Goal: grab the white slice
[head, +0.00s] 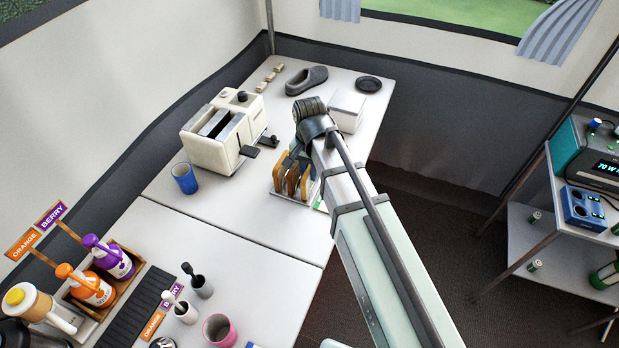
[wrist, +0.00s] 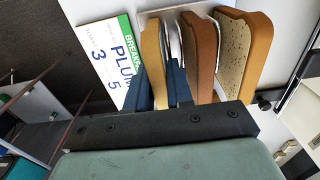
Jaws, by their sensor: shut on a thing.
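A metal rack (wrist: 150,16) holds several bread slices on edge. My gripper (wrist: 160,82) has its two dark blue fingers on either side of the lightest, tan-crusted slice (wrist: 152,48), which looks like the white slice. It is shut on this slice, which appears to be still standing in the rack's end slot beside the menu card. A browner slice (wrist: 199,48) and a seeded slice (wrist: 238,55) stand to its right in the wrist view. In the head view my arm partly hides the rack and the held slice.
A printed card (wrist: 112,55) lies next to the rack. In the head view a cream toaster (head: 205,150) and a blue cup (head: 184,178) stand left of the rack.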

